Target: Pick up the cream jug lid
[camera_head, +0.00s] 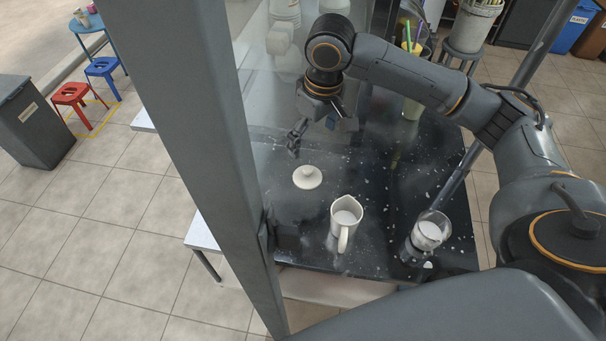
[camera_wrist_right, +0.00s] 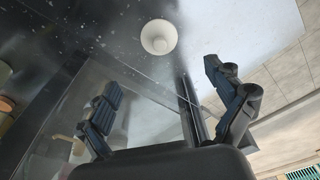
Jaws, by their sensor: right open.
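The cream jug lid (camera_head: 307,177) is a white round disc with a small knob. It lies on the dark speckled counter, left of the white jug (camera_head: 346,217). The jug stands upright without a lid and has white contents. In the right wrist view the lid (camera_wrist_right: 158,37) shows beyond the fingertips, near the top. My right gripper (camera_head: 318,132) is open and empty, above the counter and behind the lid, apart from it. Its two spread fingers also show in the right wrist view (camera_wrist_right: 165,88). My left gripper is not in view.
A glass container with white contents (camera_head: 427,234) stands at the counter's right front. A grey post (camera_head: 190,130) rises at the counter's left edge. The counter (camera_head: 375,185) between jug and cup is clear.

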